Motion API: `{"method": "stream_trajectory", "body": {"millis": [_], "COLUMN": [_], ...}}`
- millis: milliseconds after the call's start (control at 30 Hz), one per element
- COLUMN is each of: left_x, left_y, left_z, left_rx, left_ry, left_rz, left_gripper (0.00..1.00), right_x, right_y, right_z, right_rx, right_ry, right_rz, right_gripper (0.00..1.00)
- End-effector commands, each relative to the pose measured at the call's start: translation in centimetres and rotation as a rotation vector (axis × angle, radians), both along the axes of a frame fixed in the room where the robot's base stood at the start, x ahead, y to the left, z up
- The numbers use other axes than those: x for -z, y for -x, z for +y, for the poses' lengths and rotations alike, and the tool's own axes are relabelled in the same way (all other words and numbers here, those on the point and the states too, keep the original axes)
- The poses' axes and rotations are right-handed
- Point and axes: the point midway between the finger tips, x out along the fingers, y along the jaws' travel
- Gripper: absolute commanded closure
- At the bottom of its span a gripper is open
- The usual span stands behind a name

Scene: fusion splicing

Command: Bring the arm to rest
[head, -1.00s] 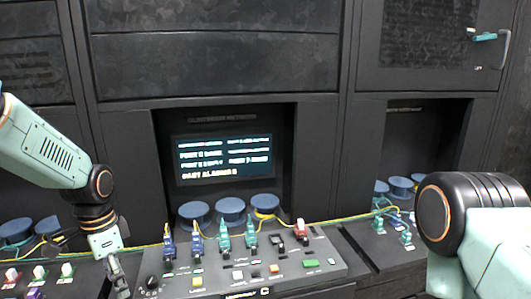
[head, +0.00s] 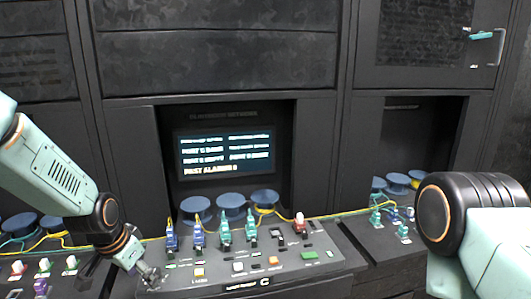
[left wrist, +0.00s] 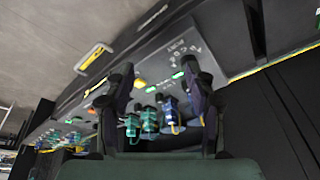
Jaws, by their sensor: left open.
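My left gripper (head: 150,277) is low at the left front corner of the middle console (head: 215,284) in the head view. In the left wrist view its two dark fingers (left wrist: 155,100) are spread apart with nothing between them. Beyond them are the console's coloured connectors (left wrist: 150,120) and buttons. I cannot tell whether the fingertips touch the panel. My right arm (head: 480,240) fills the lower right of the head view, and its gripper is out of the frame.
Blue and teal connectors (head: 224,230) stand on the console before blue spools (head: 231,206). A yellow cable (head: 340,214) runs across to the right console. A lit screen (head: 226,153) is set in the recess behind. A left console (head: 62,284) carries several coloured knobs.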

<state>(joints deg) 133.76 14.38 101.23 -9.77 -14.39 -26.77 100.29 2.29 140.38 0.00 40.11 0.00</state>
Motion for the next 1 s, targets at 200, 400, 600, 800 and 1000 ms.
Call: {"method": "stream_trajectory", "body": {"millis": [200,400,600,800,1000], "left_x": [11.1,21.1,28.6,34.0,36.7], "left_y": [5.6,14.3,23.9,33.1,36.4], "left_z": [-2.9,-4.5,-5.2,-5.5,-5.6], "left_rx": [-0.222,-0.394,-0.477,-0.467,-0.451], "left_ry": [0.091,0.125,0.099,0.039,0.015], "left_rz": [-0.042,-0.011,0.083,0.251,0.324], "left_gripper": [0.45,0.45,0.45,0.45,0.45], "right_x": [4.2,8.6,12.6,16.2,17.9], "right_y": [0.0,0.1,0.0,0.0,0.1], "right_z": [0.0,0.0,0.0,0.0,0.0], "right_rx": [0.000,0.000,0.000,0.000,0.000], "right_ry": [0.000,0.000,0.000,0.000,0.000], "right_rz": [0.000,0.001,0.001,0.001,0.001], "right_gripper": [0.60,0.60,0.60,0.60,0.60]}}
